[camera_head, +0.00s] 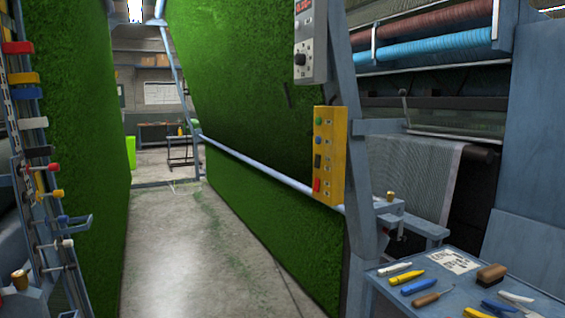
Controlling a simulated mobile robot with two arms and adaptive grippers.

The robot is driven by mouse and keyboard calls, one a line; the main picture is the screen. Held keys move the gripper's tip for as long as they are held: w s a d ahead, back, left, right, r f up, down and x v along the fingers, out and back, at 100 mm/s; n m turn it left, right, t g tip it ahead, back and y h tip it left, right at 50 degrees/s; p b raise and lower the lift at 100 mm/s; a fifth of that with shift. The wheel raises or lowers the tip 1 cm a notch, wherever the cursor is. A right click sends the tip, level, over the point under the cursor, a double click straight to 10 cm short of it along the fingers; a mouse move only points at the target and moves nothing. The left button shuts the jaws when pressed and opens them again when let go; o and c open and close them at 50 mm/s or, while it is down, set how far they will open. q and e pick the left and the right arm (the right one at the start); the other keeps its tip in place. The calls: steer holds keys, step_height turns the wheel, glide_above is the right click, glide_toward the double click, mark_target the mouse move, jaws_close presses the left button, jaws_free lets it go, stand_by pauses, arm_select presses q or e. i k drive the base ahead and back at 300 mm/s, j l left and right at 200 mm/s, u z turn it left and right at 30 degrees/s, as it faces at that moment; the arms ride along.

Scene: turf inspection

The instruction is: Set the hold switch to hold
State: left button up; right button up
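A yellow control box (330,150) is mounted on the blue-grey post at centre right. Its face carries a green button (319,122), a blue button (318,141), a black rectangular switch (317,161) and a red control (316,186) in a column. Small label plates sit beside them, too small to read. I cannot tell for sure which control is the hold switch or how it is set. Neither of my grippers is in view.
A grey box (312,40) with a red display and black knob hangs above. A blue rail (270,174) runs along the green turf wall (240,90). A tool-covered bench (400,301) stands at lower right. The concrete aisle (190,260) is clear. A rack with coloured parts (40,150) stands left.

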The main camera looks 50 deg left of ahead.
mark_target(317, 185)
steer(key=u, duration=1.25)
